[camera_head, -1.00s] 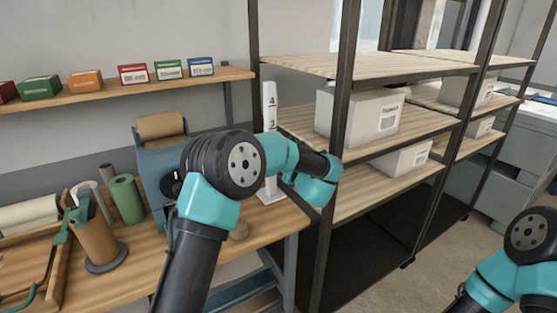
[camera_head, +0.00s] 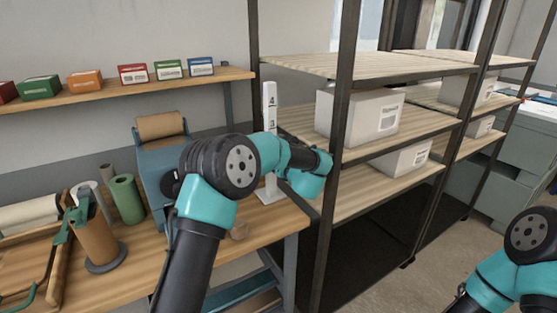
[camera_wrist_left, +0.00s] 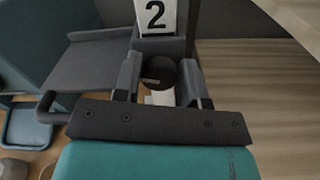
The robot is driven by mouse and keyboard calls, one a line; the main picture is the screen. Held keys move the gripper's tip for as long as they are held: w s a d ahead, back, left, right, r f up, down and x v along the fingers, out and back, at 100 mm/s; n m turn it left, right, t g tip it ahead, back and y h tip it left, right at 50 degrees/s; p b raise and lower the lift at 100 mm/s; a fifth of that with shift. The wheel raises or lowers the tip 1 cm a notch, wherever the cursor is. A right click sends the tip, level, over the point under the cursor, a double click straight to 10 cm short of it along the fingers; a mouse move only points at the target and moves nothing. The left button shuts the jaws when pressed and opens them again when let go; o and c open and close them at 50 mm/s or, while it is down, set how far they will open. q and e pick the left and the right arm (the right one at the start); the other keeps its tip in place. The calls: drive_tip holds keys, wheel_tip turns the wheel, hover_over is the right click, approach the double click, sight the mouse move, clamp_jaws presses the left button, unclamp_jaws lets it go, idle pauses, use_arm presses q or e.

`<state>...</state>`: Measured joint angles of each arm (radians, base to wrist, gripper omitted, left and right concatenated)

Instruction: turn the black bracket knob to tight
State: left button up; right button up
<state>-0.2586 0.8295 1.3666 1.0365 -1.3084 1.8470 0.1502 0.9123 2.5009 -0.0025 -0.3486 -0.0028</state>
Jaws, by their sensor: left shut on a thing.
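The black bracket knob (camera_wrist_left: 158,73) is round and dark, with a small pale label on its face. It sits between the two fingers of my left gripper (camera_wrist_left: 158,82) in the left wrist view, and the gripper is shut on it. Behind it stands the white numbered post, with a 2 (camera_wrist_left: 157,16) showing above the knob. In the head view the post (camera_head: 269,108) shows 4 and 3; the knob and the left fingertips are hidden behind my left wrist. Only part of my right arm shows at lower right; its gripper is out of view.
A metal rack with wooden shelves (camera_head: 415,130) and white boxes (camera_head: 360,112) stands right beside the left wrist. A blue-grey dispenser with a brown roll (camera_head: 160,126) is left of the post. The workbench (camera_head: 140,265) holds a green roll (camera_head: 127,198) and a brown roll (camera_head: 97,243).

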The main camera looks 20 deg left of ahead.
use_arm(q)
drive_tip(key=shift+c, duration=1.3)
drive_tip(key=shift+m, duration=0.4)
drive_tip(key=m, duration=1.3)
drive_tip(key=shift+w+d+f+m, duration=0.1)
drive_tip(key=shift+f+m, duration=0.05)
drive_tip(key=shift+m, duration=0.15)
